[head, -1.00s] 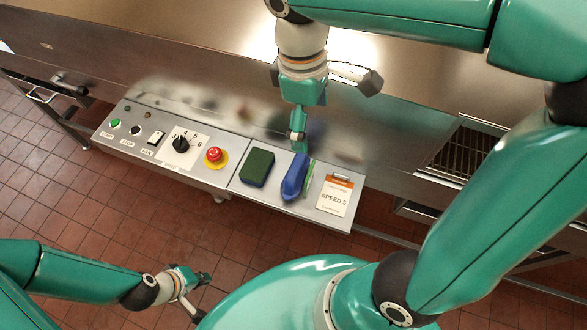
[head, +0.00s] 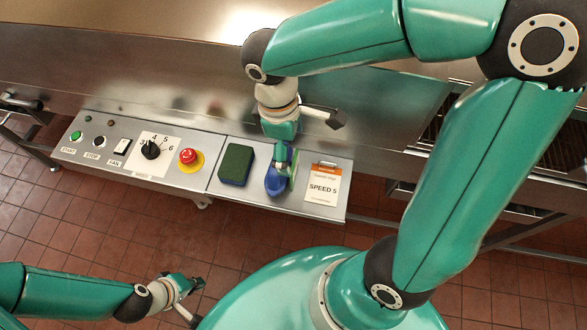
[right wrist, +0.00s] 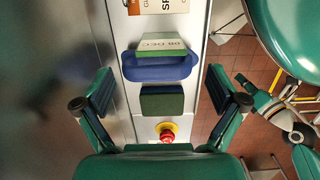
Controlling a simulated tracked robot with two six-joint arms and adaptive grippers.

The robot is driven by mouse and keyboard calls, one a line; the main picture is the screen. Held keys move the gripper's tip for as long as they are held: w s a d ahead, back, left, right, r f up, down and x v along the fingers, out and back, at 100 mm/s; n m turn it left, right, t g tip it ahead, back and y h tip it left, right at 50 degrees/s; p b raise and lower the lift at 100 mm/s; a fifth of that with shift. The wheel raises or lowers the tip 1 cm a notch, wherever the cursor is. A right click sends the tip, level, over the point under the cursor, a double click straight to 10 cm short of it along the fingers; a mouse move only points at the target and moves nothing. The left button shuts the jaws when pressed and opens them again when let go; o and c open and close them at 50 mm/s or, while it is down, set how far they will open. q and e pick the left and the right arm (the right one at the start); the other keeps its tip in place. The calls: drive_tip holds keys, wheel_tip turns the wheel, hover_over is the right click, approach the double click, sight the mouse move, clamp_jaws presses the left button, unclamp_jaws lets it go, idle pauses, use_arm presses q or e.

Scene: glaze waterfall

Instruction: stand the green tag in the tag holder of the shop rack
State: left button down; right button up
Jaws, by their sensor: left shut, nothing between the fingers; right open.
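The green tag (head: 293,170) stands on edge in a blue holder (head: 274,184) on the panel. In the right wrist view the tag (right wrist: 163,45), marked "08 DEC", leans at the long far side of the oval blue holder (right wrist: 150,73). My right gripper (head: 284,155) is over the holder. The right wrist view shows its fingers (right wrist: 160,80) open and wide apart, with nothing between them touched. My left gripper (head: 185,297) is shut and empty at the lower left, over the floor. The shop rack and its tag holder are not seen.
A green and blue sponge (head: 237,164) lies left of the holder. A "SPEED 5" card (head: 323,185) lies to its right. A red button (head: 188,157), a dial (head: 151,149) and small switches fill the panel's left. A metal machine wall (head: 180,85) stands behind.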

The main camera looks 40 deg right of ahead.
sight(294, 160)
drive_tip(key=shift+s+d+f, duration=0.1)
drive_tip(key=shift+s+f, duration=0.05)
drive_tip(key=shift+f, duration=0.85)
drive_tip(key=shift+s+d+f, duration=0.1)
drive_tip(key=shift+f, duration=0.95)
drive_tip(key=shift+s+d+f, duration=0.1)
drive_tip(key=shift+s+f, duration=0.05)
drive_tip(key=shift+f, duration=0.85)
drive_tip(key=c, duration=1.3)
drive_tip(key=shift+r, duration=0.2)
